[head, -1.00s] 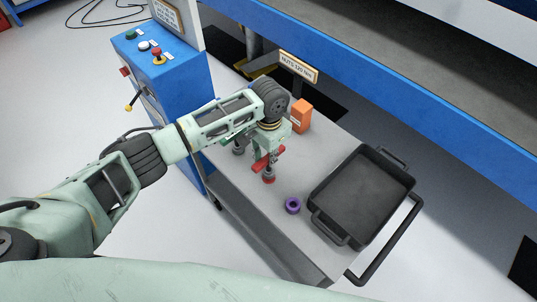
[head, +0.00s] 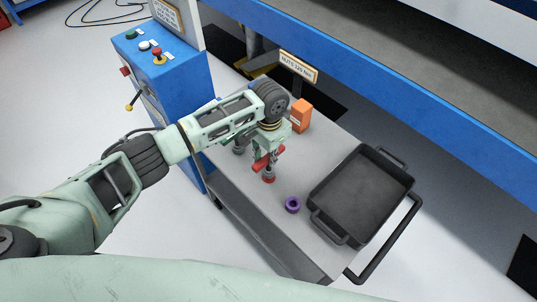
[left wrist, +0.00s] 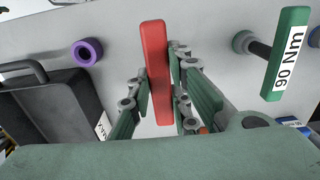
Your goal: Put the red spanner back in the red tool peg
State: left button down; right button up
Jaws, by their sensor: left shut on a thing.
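My left gripper (head: 268,158) is shut on the red spanner (head: 259,164) over the grey cart top. In the left wrist view the red spanner (left wrist: 156,70) is a long red bar standing upright in the picture between the two finger pads of my left gripper (left wrist: 160,92). A red-ringed peg (head: 268,178) shows right below the gripper in the head view. I cannot tell whether the spanner touches or sits on it. In the left wrist view the peg is hidden. My right gripper is not in view.
A purple ring (head: 293,205) and a black tray (head: 326,226) are to the right on the cart. An orange box (head: 302,115) stands behind the gripper. A blue control cabinet (head: 172,95) stands left.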

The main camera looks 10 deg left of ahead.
pick_arm(q)
jog(key=shift+f, duration=0.25)
jog(key=shift+f+b, duration=0.55)
jog(key=shift+f, duration=0.35)
jog(key=c, duration=1.5)
grip_release()
jog(key=shift+c, duration=0.2)
notch_tip(320, 180, up, 12)
